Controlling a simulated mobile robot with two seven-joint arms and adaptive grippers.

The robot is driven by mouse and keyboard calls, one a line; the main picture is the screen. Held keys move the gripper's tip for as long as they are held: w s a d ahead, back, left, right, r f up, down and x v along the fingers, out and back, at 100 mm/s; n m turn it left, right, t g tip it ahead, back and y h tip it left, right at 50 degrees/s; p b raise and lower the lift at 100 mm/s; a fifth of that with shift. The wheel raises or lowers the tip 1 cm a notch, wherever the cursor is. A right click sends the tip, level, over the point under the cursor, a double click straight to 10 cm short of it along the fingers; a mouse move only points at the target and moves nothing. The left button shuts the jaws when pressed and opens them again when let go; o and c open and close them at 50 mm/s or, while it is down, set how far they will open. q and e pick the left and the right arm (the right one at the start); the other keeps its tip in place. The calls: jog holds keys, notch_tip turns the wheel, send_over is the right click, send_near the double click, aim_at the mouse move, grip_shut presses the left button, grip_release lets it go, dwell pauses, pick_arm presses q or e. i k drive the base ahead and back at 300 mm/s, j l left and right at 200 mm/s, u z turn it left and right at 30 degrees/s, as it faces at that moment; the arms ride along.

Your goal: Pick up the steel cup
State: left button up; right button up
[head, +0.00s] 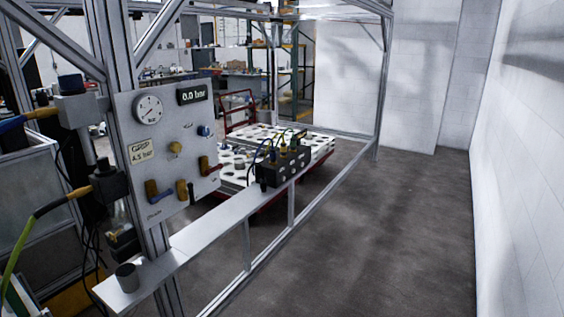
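A small grey steel cup (127,277) stands upright near the front left end of a narrow metal shelf (205,240). The shelf runs along the gantry frame, away from me to the right. Neither of my grippers shows in the head view, and nothing is touching the cup.
A panel (165,150) with a gauge, a "0.0 bar" display and valve handles stands on the post behind the cup. A black valve block (283,166) with cables sits farther along the shelf. Hoses hang at the left. Open floor (385,235) lies to the right.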

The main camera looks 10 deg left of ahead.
aim_at(126, 274)
jog(key=u, duration=1.25)
